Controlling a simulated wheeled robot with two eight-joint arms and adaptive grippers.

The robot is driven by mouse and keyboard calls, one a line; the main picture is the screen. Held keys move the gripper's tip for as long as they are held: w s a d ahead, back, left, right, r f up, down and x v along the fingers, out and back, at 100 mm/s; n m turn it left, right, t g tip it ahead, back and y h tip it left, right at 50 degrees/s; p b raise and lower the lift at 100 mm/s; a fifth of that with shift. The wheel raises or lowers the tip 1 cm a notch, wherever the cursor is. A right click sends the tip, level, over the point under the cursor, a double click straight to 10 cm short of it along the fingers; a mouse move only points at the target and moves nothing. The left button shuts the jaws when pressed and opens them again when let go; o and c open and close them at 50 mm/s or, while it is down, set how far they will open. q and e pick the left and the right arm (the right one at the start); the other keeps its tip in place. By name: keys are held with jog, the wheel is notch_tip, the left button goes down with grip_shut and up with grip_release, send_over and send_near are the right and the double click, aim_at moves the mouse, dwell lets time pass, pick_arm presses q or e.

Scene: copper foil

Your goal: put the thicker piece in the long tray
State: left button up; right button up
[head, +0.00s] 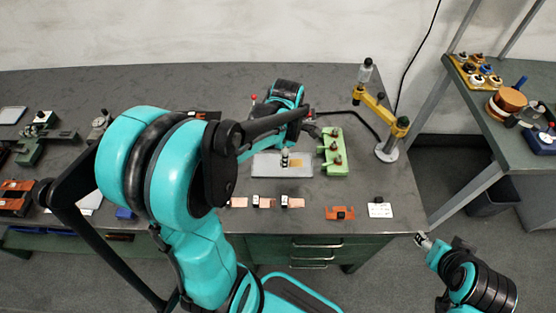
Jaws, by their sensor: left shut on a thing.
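The long tray (265,170) is a shallow grey tray in the middle of the bench. A small copper-coloured piece (297,163) shows at its middle. My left gripper (285,159) comes down over the tray beside this piece and is shut on it; my own arm hides most of the gripper. I cannot tell whether the piece touches the tray. Several small copper pieces (239,202) lie in a row in front of the tray, some with a white-and-black block at one end. Their thickness is too small to compare. My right gripper (419,238) is off the bench at lower right, its jaw state unclear.
A green holder with knobs (334,152) stands just right of the tray. A yellow-armed stand (387,151) is farther right. An orange block (340,213) and a white card (380,210) lie near the front edge. A side table (530,135) holds spools.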

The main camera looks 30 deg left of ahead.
pick_arm(q)
jog(key=b, duration=0.1)
send_over(276, 165)
notch_tip(276, 165, down, 3)
jog(key=shift+w+f, duration=0.1)
jog(key=shift+a+f+b, duration=0.1)
jog(key=shift+f+b, duration=0.9)
jog(key=shift+f, duration=0.95)
jog(key=shift+f, duration=0.1)
jog(key=o, duration=1.1)
